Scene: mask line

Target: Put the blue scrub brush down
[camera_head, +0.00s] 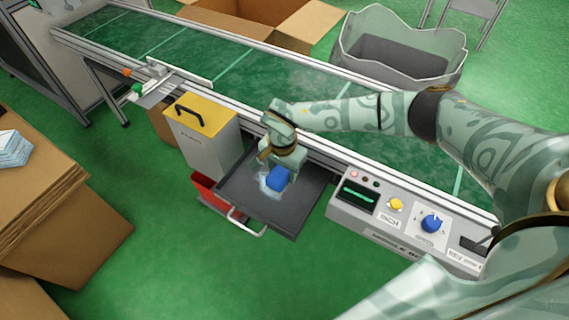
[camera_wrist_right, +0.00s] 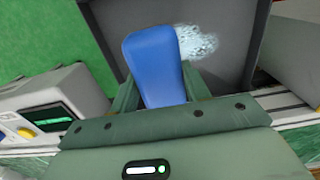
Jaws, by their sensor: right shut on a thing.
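The blue scrub brush (camera_head: 277,179) is between the fingers of my right gripper (camera_head: 281,172), over the dark grey tray (camera_head: 301,209) at the front of the conveyor. In the right wrist view the brush (camera_wrist_right: 156,62) shows as a blue block gripped between the two green fingers (camera_wrist_right: 160,95). A whitish, powdery patch lies on the tray (camera_wrist_right: 238,75) beside the brush. I cannot tell whether the brush touches the tray. Its underside is hidden. My left gripper is not in view.
A control panel (camera_head: 411,222) with a blue knob and yellow button stands right of the tray. A grey box with a yellow lid (camera_head: 203,112) stands left, a red bin (camera_head: 204,190) below it. The green conveyor (camera_head: 225,75) runs behind. Cardboard boxes (camera_head: 75,205) stand at far left.

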